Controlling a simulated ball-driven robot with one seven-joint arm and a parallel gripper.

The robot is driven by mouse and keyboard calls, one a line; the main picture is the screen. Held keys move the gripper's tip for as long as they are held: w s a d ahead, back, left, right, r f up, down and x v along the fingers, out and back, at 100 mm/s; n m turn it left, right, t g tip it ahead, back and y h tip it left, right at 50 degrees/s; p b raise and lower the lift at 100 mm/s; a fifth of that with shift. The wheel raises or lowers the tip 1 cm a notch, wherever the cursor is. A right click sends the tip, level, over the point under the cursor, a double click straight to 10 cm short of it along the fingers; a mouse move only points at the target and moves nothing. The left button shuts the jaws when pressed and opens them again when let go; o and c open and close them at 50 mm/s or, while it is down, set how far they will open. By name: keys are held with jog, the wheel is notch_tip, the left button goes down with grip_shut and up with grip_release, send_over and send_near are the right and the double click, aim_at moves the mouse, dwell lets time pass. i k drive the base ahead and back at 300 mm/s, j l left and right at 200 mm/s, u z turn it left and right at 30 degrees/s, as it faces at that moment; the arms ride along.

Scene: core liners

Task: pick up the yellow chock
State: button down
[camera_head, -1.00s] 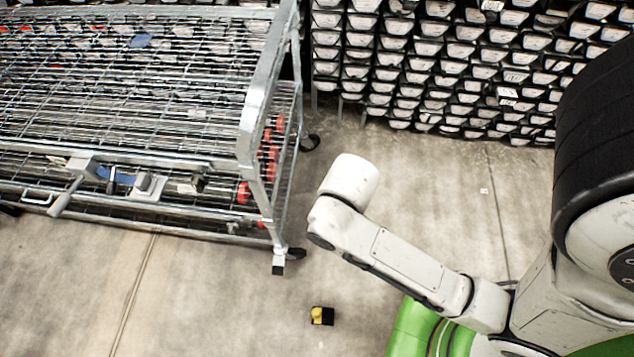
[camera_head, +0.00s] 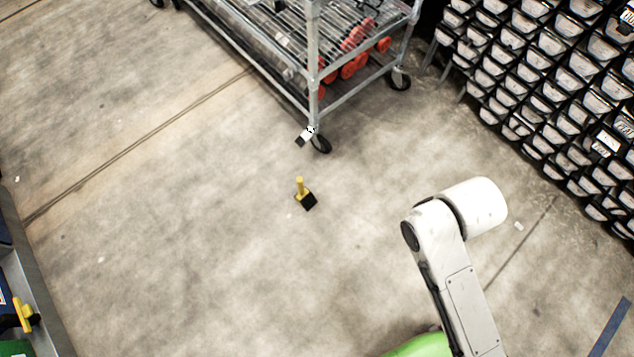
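The yellow chock (camera_head: 300,187) is on the concrete floor near the middle of the view, just in front of the cart's near corner wheel. It has an upright yellow part and a black block (camera_head: 309,201) at its lower right. It stands clear of the wheel. My white arm rises from the lower right, well to the right of the chock. My gripper's fingers do not show, so I cannot see whether it is open or shut.
A metal wire cart (camera_head: 313,60) with red items on its lower shelf stands behind the chock. Black racks of bins (camera_head: 560,90) fill the right. A grey-edged unit (camera_head: 35,310) with a yellow handle is at lower left. Open floor surrounds the chock.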

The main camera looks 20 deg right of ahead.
aim_at(305, 197)
jog(key=k+j, duration=0.1)
jog(key=k, duration=1.1)
jog(key=i+j+u, duration=0.15)
jog(key=i+j, duration=0.15)
jog(key=i, duration=0.5)
jog(key=i+j+u, duration=0.1)
jog(key=i, duration=0.75)
jog(key=i+j+u, duration=0.15)
jog(key=i, duration=0.7)
jog(key=j, duration=0.1)
